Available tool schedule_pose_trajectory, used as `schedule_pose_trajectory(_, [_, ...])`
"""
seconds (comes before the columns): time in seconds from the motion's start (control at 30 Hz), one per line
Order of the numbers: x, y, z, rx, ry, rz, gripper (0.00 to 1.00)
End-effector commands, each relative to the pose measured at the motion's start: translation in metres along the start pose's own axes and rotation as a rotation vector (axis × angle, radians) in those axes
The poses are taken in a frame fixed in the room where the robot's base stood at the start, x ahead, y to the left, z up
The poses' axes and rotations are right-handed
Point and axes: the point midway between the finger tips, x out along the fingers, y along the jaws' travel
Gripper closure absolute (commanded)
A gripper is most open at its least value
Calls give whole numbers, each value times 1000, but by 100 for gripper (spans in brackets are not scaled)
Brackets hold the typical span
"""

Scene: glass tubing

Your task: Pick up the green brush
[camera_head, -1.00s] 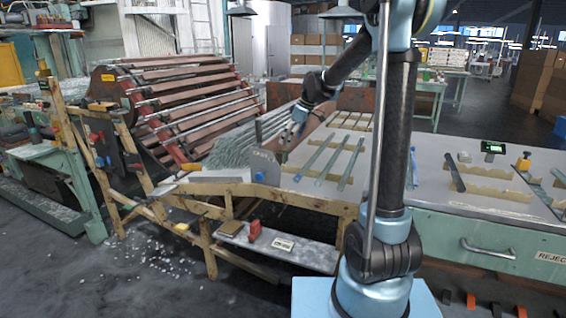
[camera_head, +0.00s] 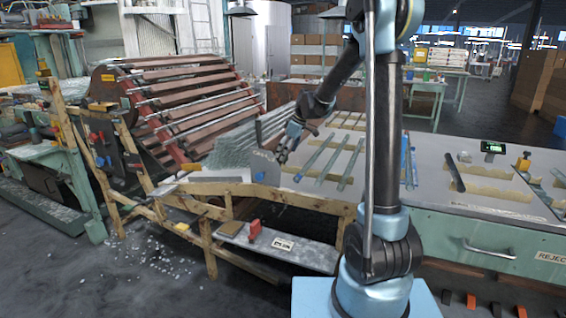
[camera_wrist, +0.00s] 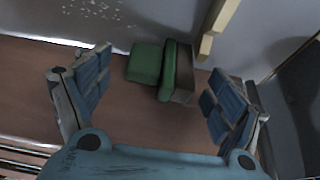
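The green brush (camera_wrist: 165,70) shows in the wrist view as a green block with a grey-brown strip along its right side. It lies over a brown surface, between and beyond my fingers in the picture. My gripper (camera_wrist: 158,80) is open, with its blue-padded fingers wide apart to the left and right of the brush. I see no contact between fingers and brush. In the head view my gripper (camera_head: 284,151) is above the left end of the bench, pointing down and left. I cannot make out the brush there.
A pale wooden bar (camera_wrist: 217,28) is close to the brush's right in the wrist view. In the head view, glass tubes and a slatted drum (camera_head: 185,95) are left of my gripper. Strips lie on the grey bench top (camera_head: 425,180). A red item (camera_head: 254,230) is on the lower shelf.

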Motion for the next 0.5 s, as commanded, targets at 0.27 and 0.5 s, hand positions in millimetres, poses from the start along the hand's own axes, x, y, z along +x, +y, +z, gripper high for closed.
schedule_pose_trajectory(0.27, [0, 0, 0, 0, 0, 0, 62])
schedule_pose_trajectory(0.5, [-1, 0, 0, 0, 0, 0, 66])
